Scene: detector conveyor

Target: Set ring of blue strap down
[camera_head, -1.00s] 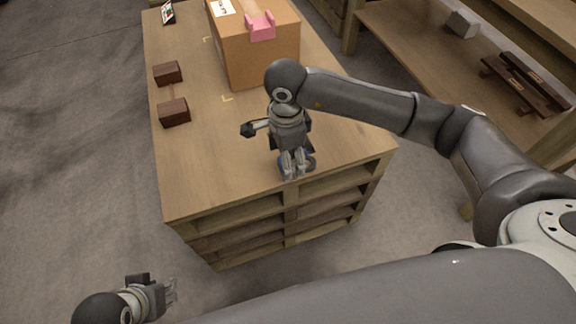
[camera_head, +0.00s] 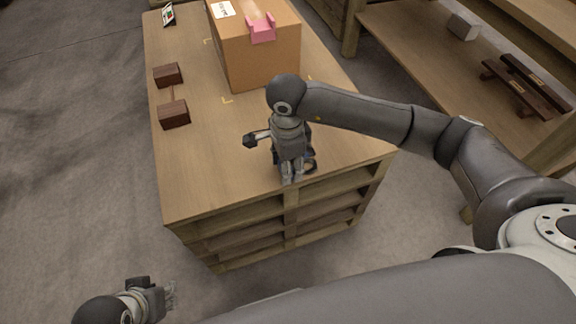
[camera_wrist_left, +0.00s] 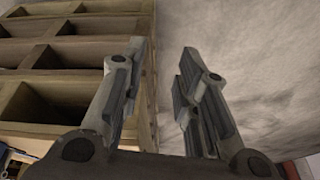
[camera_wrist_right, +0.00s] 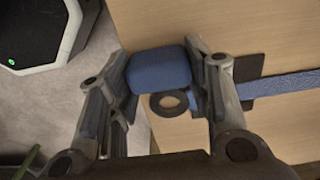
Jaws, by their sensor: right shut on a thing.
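My right gripper (camera_head: 291,176) is over the front edge of the wooden table (camera_head: 195,180). In the right wrist view its fingers (camera_wrist_right: 165,85) are shut on a padded blue part of the blue strap (camera_wrist_right: 160,75). A dark ring (camera_wrist_right: 168,103) hangs or lies just below that part, between the fingers; it also shows beside the gripper in the head view (camera_head: 310,166). A flat blue strap length (camera_wrist_right: 285,88) runs right over the wood, past a dark plate (camera_wrist_right: 248,76). I cannot tell whether the ring touches the table. My left gripper (camera_wrist_left: 160,85) is open and empty, low beside the table.
A cardboard box (camera_head: 258,55) with a pink holder (camera_head: 262,28) stands at the table's back right. Two dark brown blocks (camera_head: 173,114) sit at the left. The middle of the top is clear. A shelf (camera_head: 430,60) stands to the right.

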